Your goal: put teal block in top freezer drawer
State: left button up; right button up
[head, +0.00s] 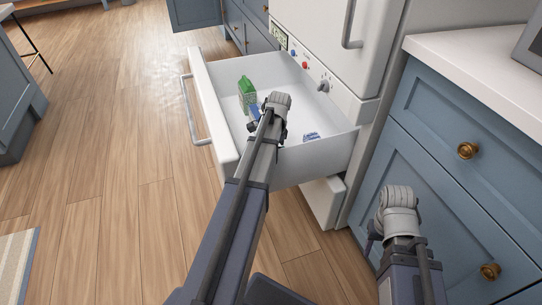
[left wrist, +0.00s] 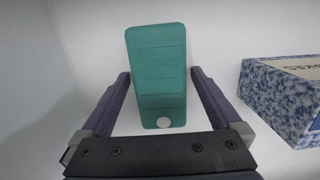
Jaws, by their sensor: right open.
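The teal block (left wrist: 157,70) lies in the white drawer, seen in the left wrist view with a small round white spot at its near end. My left gripper (left wrist: 160,73) is open, with one finger on each side of the block and a slim gap visible at the right. In the head view my left gripper (head: 254,112) is inside the pulled-out freezer drawer (head: 225,150), and my arm hides the block. My right gripper (head: 374,237) is open and empty at the lower right, mostly hidden by its wrist, before the blue cabinet.
The wooden floor left of the drawer is clear.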

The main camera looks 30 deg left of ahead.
pick_arm(q)
jog(key=shift+r, duration=0.15)
notch_tip(320, 180, up, 12)
jog(key=w+p, duration=0.1)
jog(key=p, duration=1.1)
jog(key=shift+d, duration=0.45)
